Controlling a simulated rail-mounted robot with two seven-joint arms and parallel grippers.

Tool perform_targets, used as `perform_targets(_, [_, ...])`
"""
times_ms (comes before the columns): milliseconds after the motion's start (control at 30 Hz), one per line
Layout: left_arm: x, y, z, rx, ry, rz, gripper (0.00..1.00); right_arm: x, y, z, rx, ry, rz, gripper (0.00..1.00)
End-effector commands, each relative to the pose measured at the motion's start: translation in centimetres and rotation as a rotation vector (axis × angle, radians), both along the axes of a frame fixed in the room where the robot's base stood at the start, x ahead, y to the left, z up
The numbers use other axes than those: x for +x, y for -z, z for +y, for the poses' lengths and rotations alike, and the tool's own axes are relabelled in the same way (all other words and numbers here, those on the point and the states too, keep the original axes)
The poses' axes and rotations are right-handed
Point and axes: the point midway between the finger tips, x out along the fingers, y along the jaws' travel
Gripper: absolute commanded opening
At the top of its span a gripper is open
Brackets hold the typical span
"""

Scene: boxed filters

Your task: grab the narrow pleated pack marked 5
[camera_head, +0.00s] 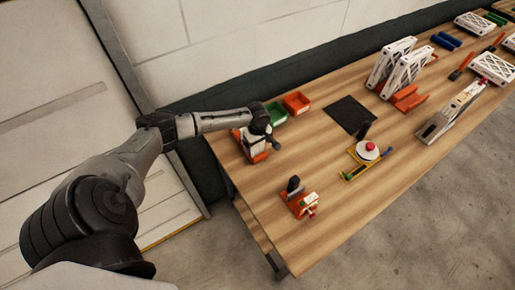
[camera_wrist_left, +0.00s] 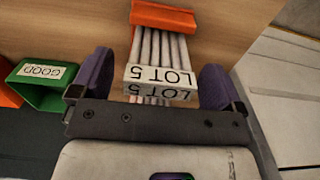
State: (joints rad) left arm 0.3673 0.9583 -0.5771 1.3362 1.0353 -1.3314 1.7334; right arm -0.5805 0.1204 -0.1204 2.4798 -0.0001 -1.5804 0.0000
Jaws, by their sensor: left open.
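The narrow pleated pack marked LOT 5 (camera_wrist_left: 160,83) has white pleats and a white labelled end in the left wrist view. An orange piece (camera_wrist_left: 163,17) sits at its far end. In the head view the pack (camera_head: 249,143) is white and orange on the near left part of the table, partly hidden by my arm. My left gripper (camera_wrist_left: 155,82) is open, with one dark finger on each side of the pack's labelled end. It also shows in the head view (camera_head: 265,131) over the pack. I cannot tell whether the fingers touch it. My right gripper is not in view.
A green bin (camera_wrist_left: 42,82) labelled GOOD and an orange bin (camera_head: 296,103) stand close to my left gripper. A small orange fixture (camera_head: 299,200) and a dark mat (camera_head: 350,115) lie on the wooden table (camera_head: 330,220). White racks (camera_head: 400,66) stand farther right.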

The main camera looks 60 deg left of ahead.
Motion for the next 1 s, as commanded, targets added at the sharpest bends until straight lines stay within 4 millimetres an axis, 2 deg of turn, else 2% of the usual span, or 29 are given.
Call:
perform_targets(67, [0.0, 0.0, 0.0, 0.000, 0.000, 0.000, 0.90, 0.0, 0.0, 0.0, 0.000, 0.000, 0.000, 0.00])
perform_targets(567, [0.0, -0.1, 0.0, 0.000, 0.000, 0.000, 0.42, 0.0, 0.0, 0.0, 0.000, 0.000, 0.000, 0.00])
perform_targets(867, [0.0, -0.3, 0.0, 0.000, 0.000, -0.001, 0.41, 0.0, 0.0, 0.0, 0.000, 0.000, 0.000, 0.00])
perform_targets(1000, [0.0, -1.1, 0.1, 0.001, 0.000, -0.001, 0.41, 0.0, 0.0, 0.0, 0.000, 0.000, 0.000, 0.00])
